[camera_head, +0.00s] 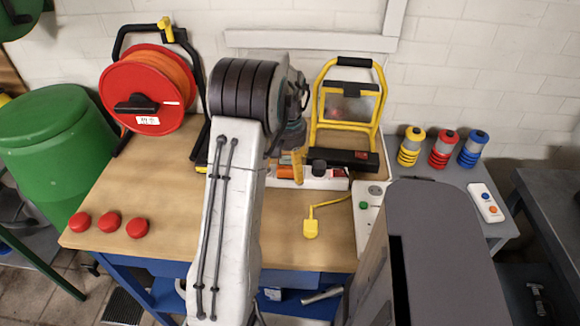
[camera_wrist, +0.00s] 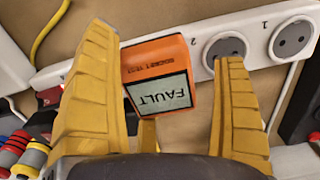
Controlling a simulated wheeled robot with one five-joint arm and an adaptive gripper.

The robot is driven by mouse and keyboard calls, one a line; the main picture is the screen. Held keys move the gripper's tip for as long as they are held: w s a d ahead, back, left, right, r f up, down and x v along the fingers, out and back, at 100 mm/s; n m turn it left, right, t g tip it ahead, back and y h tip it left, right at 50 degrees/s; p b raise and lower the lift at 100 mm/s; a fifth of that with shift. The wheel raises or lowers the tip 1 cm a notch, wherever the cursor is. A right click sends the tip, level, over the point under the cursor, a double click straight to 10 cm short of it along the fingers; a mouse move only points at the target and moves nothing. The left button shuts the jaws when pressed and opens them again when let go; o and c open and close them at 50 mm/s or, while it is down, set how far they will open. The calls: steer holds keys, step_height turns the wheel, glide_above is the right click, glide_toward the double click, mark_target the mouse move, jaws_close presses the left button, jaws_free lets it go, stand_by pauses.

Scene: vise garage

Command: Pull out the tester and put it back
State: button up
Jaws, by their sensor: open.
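The orange tester (camera_wrist: 158,75) stands at the white socket strip (camera_wrist: 263,45) in the wrist view, its screen reading "FAULT" upside down. It appears to be plugged into the strip, but its underside is hidden. My gripper (camera_wrist: 166,50) is open, with one yellow finger on each side of the tester. The left finger is close to its edge; a gap shows on the right. Whether either finger touches it is unclear. Sockets marked 1 and 2 beside it are empty. In the head view my arm partly covers the tester (camera_head: 284,171) and my gripper (camera_head: 297,163); the strip (camera_head: 325,183) shows behind.
A yellow plug with cable (camera_head: 311,228) lies on the wooden bench (camera_head: 170,185) in front of the strip. A yellow-framed work lamp (camera_head: 348,98) stands behind it. A red cable reel (camera_head: 147,90) is at the back left. Three red buttons (camera_head: 109,222) sit at the front left.

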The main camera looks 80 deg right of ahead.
mark_target(288, 161)
steer(key=shift+c, duration=0.5)
steer(key=c, duration=0.9)
steer(key=o, duration=0.8)
steer(key=shift+r, duration=0.15)
step_height(288, 161, up, 12)
steer(key=shift+w, duration=0.1)
